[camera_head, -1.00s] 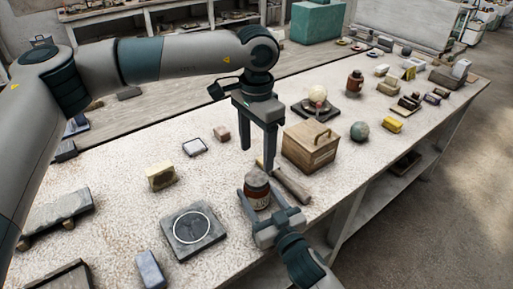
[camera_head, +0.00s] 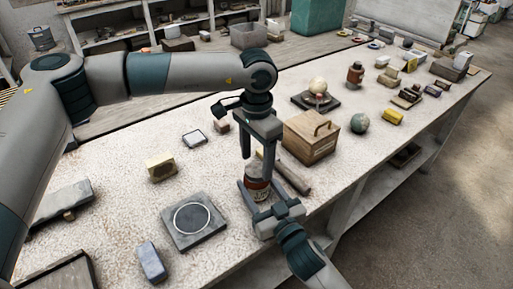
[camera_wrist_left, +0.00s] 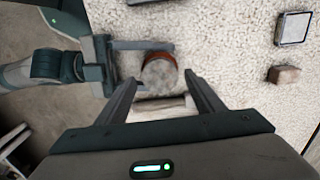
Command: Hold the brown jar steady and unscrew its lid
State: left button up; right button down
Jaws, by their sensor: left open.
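The brown jar (camera_head: 258,190) stands upright near the front edge of the table, with a pale label. My right gripper (camera_head: 262,188) comes in from the bottom right and has its fingers around the jar's body, seemingly closed on it. The jar's round, greyish lid (camera_wrist_left: 159,76) shows from above in the left wrist view. My left gripper (camera_head: 256,164) points straight down, open, directly above the jar, with its fingertips close to the lid level. Its fingers partly hide the lid in the head view, so contact cannot be told.
A wooden box (camera_head: 310,138) and a rod-like piece (camera_head: 293,178) lie just right of the jar. A second brown bottle (camera_head: 355,74) stands farther back.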

pick_arm(q)
jog(key=shift+f, duration=0.9)
